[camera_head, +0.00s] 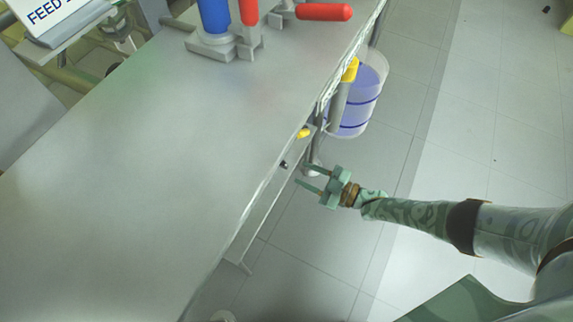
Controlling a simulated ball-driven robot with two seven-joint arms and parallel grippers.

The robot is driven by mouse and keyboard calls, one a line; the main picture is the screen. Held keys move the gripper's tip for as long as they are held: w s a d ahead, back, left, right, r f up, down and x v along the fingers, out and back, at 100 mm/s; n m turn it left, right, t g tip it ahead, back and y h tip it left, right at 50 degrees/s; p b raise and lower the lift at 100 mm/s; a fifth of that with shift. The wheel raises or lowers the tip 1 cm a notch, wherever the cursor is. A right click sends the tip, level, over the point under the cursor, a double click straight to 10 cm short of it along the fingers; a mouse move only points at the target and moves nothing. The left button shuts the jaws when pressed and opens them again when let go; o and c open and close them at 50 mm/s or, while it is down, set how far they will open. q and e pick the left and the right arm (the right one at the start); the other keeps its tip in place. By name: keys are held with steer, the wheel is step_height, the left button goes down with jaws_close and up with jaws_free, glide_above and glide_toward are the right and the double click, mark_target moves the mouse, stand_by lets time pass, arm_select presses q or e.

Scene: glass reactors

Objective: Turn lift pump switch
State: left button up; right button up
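A small black knob (284,164) and a yellow knob (304,132) sit on the grey front panel (262,205) below the table's edge. I cannot tell from the picture which of them is the lift pump switch; no label on them can be read. My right gripper (301,175) comes in from the right, its two green fingers apart and pointing at the panel. It is open and empty, just right of the black knob and below the yellow one, and appears apart from both. My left gripper is not in view.
The grey tabletop (130,180) fills the left. A blue cylinder (213,15) and red handles (324,12) stand at its far end. A clear container with bluish liquid (360,103) hangs beyond the panel. Tiled floor on the right is mostly free.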

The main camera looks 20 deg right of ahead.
mark_target(287, 166)
steer(key=b+x, duration=0.1)
steer(key=x, duration=0.4)
steer(key=shift+f, duration=0.15)
steer(key=shift+w+a, duration=0.4)
steer(key=shift+w, duration=0.05)
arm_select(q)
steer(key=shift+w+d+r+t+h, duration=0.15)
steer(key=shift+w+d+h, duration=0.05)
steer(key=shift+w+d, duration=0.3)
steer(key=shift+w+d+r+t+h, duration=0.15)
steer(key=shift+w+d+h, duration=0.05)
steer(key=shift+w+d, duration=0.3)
arm_select(e)
steer(key=c, duration=0.6)
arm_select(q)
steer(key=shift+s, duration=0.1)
arm_select(e)
steer(key=shift+c, duration=0.2)
